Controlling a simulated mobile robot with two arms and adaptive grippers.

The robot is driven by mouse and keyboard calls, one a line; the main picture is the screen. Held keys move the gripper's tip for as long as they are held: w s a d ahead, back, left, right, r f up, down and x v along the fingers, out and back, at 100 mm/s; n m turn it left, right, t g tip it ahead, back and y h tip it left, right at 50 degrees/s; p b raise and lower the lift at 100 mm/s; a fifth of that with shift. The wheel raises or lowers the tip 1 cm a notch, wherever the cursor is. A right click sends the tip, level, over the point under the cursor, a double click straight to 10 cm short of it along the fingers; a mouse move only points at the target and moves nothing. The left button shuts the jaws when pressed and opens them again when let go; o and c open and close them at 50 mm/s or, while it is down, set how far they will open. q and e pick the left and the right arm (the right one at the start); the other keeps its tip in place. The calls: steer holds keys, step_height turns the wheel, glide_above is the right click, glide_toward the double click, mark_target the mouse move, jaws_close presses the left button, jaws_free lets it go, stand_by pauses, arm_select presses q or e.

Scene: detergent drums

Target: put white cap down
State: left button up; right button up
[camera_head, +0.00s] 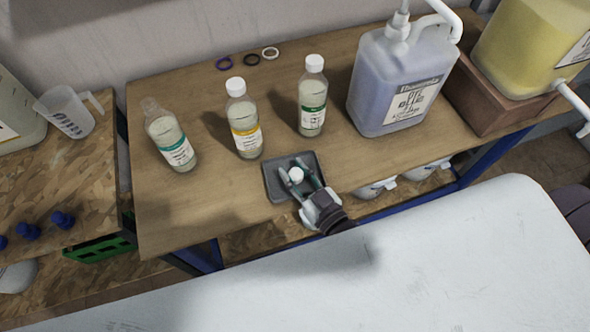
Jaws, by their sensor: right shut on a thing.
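The white cap (296,174) is between the fingers of my right gripper (299,180), which is shut on it. The gripper and cap are over a small dark grey tray (277,191) at the front edge of the wooden table. I cannot tell whether the cap touches the tray. A bottle with a green label (170,139) at the left of the table has no white cap on its neck. Two other bottles, one with a yellow label (243,120) and one with a green label (312,97), wear white caps. My left gripper is not in view.
A large bluish pump jug (385,86) stands right of the bottles. A yellow container (525,45) sits farther right on a brown block (480,110). Three small rings (252,60) lie at the back. The table's left front (195,215) is clear.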

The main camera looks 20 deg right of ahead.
steer(key=shift+s+f, duration=0.15)
steer(key=shift+f, duration=0.4)
steer(key=o, duration=1.1)
steer(key=shift+f, duration=0.15)
steer(key=shift+r, duration=0.3)
steer(key=shift+s+r, duration=0.2)
steer(key=shift+r, duration=0.05)
steer(key=b+v, duration=0.1)
steer(key=v, duration=1)
steer(key=shift+r, duration=0.3)
steer(key=shift+s+d, duration=0.15)
